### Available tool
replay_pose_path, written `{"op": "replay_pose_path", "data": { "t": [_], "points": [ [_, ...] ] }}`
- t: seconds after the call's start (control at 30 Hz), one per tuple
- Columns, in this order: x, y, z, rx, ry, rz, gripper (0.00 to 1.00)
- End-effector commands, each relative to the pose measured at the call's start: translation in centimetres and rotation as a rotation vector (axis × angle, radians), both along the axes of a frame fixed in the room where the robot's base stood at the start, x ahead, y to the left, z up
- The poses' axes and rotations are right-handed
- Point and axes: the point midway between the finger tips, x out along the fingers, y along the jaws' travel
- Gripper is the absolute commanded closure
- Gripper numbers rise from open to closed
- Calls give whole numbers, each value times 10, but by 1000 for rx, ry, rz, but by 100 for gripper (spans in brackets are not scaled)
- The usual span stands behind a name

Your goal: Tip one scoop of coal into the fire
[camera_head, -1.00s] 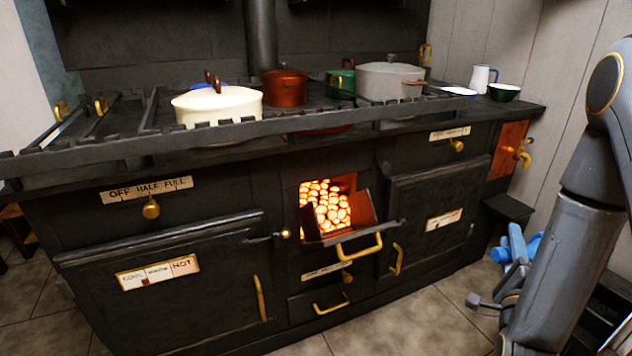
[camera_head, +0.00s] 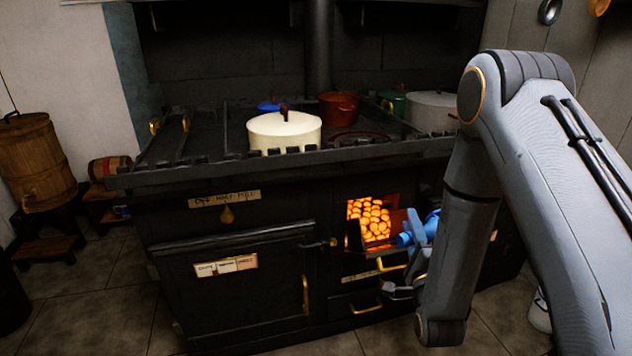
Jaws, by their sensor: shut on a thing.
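The fire (camera_head: 369,220) glows orange behind the open firebox door (camera_head: 354,237) at the middle of the black range. Blue parts (camera_head: 417,231) beside my arm stand just right of the fire opening.
Brass handles (camera_head: 393,262) stick out below the fire. A wooden barrel (camera_head: 36,163) stands at the left. Floor in front of the range is clear.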

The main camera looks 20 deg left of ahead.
Motion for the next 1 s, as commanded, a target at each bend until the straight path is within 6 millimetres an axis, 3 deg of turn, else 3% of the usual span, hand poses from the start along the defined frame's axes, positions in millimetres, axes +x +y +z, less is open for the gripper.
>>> {"op": "replay_pose_path", "data": {
  "t": [0.03, 0.3, 0.6, 0.8, 1.0],
  "points": [
    [-8, 19, 16, 0, -1, 31, 100],
    [-44, 107, 55, 0, -4, 177, 100],
    [-89, 186, 89, -2, -3, 310, 100],
    [-103, 207, 96, -2, -3, 347, 100],
    [-100, 208, 93, -2, -5, 352, 100]
  ]
}}
